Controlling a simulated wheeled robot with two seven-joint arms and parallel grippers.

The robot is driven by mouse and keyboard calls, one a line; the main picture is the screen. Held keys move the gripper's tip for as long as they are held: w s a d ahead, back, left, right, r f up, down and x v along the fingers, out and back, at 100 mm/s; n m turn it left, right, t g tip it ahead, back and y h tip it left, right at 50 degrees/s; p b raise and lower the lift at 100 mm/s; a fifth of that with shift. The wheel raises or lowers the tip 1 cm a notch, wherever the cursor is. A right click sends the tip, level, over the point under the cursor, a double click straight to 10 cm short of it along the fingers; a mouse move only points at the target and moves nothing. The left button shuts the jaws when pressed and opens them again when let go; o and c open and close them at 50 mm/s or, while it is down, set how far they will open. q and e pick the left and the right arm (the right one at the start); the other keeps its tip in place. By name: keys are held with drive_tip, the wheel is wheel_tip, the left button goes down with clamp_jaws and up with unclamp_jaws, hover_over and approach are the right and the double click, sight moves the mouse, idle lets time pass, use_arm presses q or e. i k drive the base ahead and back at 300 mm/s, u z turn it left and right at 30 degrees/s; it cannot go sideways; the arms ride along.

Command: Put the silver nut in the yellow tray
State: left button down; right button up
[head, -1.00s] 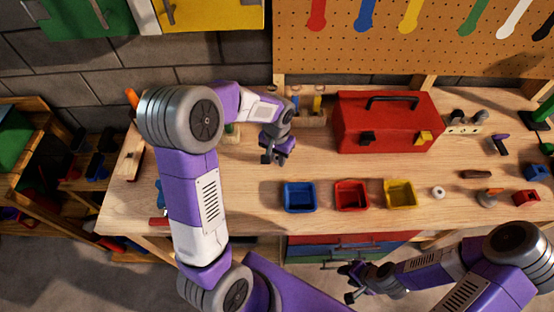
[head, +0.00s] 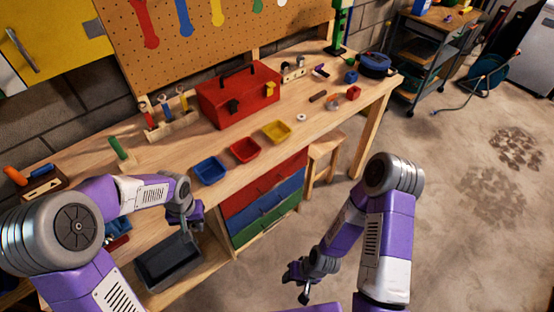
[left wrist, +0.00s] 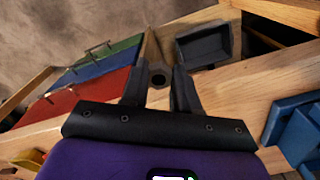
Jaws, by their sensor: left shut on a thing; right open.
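The yellow tray (head: 280,138) stands on the workbench at the right end of a row with a red and a blue tray. My left gripper (head: 188,235) is near the bench's front edge, left of and nearer than the blue tray. In the left wrist view its fingers (left wrist: 159,92) are shut on a small grey nut (left wrist: 158,77) with a dark hole, apparently the silver nut, shaded here. A corner of the yellow tray (left wrist: 28,160) shows at lower left there. My right gripper (head: 300,285) is open and empty over the floor.
The blue tray (head: 211,180) and red tray (head: 246,160) lie between my left gripper and the yellow tray. Behind are a red toolbox (head: 240,105) and a tool rack (head: 172,127). A pale ring (head: 301,117) lies right of the yellow tray. A black bin (head: 168,270) is below.

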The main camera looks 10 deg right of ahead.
sight(277, 135)
drive_tip(key=z, duration=0.45)
drive_tip(key=k, duration=0.7)
drive_tip(key=z, duration=1.05)
drive_tip(key=i, duration=1.8)
drive_tip(key=u, duration=1.1)
